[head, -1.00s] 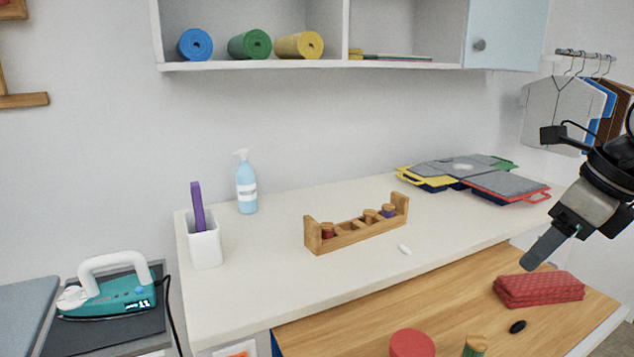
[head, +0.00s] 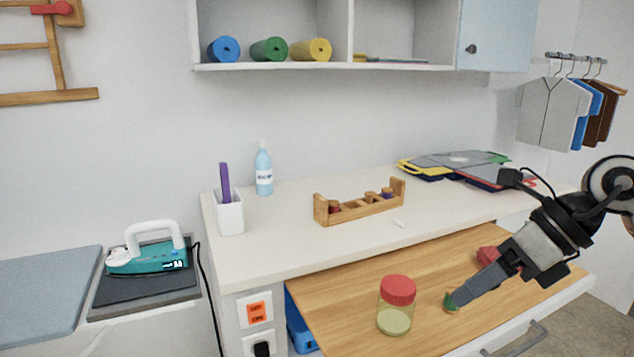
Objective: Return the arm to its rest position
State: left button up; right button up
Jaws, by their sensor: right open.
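My right gripper (head: 464,297) comes in from the right, over the wooden surface of the pulled-out drawer (head: 350,292). It is open, and nothing shows between its fingers. Its fingertips overlap a small green spool (head: 449,303) in the picture; I cannot tell whether they touch it. My left gripper is not in view.
A red-lidded jar (head: 396,305) stands on the drawer's wood. The white counter (head: 290,235) holds a wooden spool rack (head: 360,206), a spray bottle (head: 264,172) and a white cup (head: 230,216). A teal iron (head: 148,258) sits at left. The counter's front middle is clear.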

jog(key=s+a+f+m+t+y+b, duration=0.25)
jog(key=a+m+y, duration=0.65)
jog(key=a+y, duration=0.5)
jog(key=s+d+f+m+t+h, duration=0.15)
jog(key=f+m+t+h, duration=0.25)
jog(key=f+m+h, duration=0.45)
jog(key=s+d+f+m+t+h, duration=0.1)
jog(key=d+f+m+t+h, duration=0.2)
jog(key=f+m, duration=0.55)
jog(key=s+d+f+m+t+h, duration=0.15)
jog(key=f+m+t+h, duration=0.3)
jog(key=m, duration=0.75)
jog(key=s+f+m+g+h, duration=0.2)
jog(key=s+f+m+g, duration=0.2)
jog(key=s+f, duration=0.3)
notch_tip(320, 180, down, 3)
jog(key=shift+s+r+g+b, duration=0.1)
jog(key=shift+s+g+b, duration=0.2)
jog(key=shift+g, duration=0.5)
